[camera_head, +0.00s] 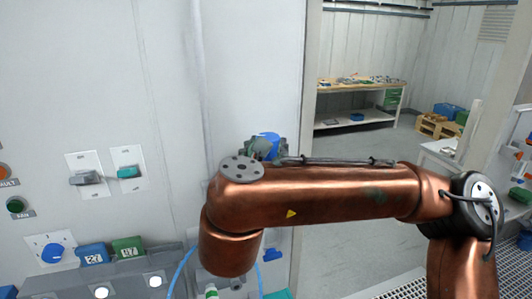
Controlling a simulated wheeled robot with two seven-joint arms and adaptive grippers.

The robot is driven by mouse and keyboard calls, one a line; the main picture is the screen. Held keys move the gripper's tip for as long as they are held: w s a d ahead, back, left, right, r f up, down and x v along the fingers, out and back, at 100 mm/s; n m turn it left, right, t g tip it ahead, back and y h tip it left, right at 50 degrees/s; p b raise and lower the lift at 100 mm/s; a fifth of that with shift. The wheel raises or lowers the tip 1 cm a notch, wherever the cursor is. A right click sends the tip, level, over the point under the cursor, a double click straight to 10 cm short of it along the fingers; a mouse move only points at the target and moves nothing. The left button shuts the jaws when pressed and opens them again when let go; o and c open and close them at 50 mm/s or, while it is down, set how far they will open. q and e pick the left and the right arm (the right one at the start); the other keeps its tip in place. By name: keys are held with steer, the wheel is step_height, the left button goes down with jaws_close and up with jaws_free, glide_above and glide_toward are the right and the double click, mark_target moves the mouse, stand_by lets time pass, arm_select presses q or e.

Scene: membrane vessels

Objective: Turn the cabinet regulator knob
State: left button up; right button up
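A round blue knob (52,253) sits on a white plate with dial marks at the lower left of the grey cabinet (100,60). A second blue part (268,143) with dark grey around it shows just above my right arm; I cannot tell what it is. My copper-coloured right arm comes in from the right and reaches across the cabinet front, well to the right of the dial knob. Its gripper does not show, and the arm hides part of the cabinet behind it. My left arm and gripper are not in view.
A grey switch (84,178) and a green switch (129,172) sit above the dial knob. Blue (93,255) and green (128,248) labelled boxes stand beside it. A workbench (360,85) stands at the back, with open floor in front.

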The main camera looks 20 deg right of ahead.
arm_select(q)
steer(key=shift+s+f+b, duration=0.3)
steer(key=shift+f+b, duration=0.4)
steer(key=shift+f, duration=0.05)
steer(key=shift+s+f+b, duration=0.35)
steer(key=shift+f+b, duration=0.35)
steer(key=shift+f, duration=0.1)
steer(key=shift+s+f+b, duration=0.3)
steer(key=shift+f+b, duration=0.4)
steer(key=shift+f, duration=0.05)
arm_select(e)
steer(key=shift+w+a+f+m+g+h, duration=0.1)
steer(key=shift+m+g+h, duration=0.6)
steer(key=shift+h, duration=0.25)
steer(key=shift+w+a+m+g+h, duration=0.1)
steer(key=shift+m+g+h, duration=0.5)
steer(key=shift+m+h, duration=0.3)
steer(key=o, duration=1.2)
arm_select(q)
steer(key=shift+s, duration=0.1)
arm_select(e)
steer(key=shift+s, duration=0.1)
steer(key=v, duration=1.2)
steer(key=shift+a, duration=0.1)
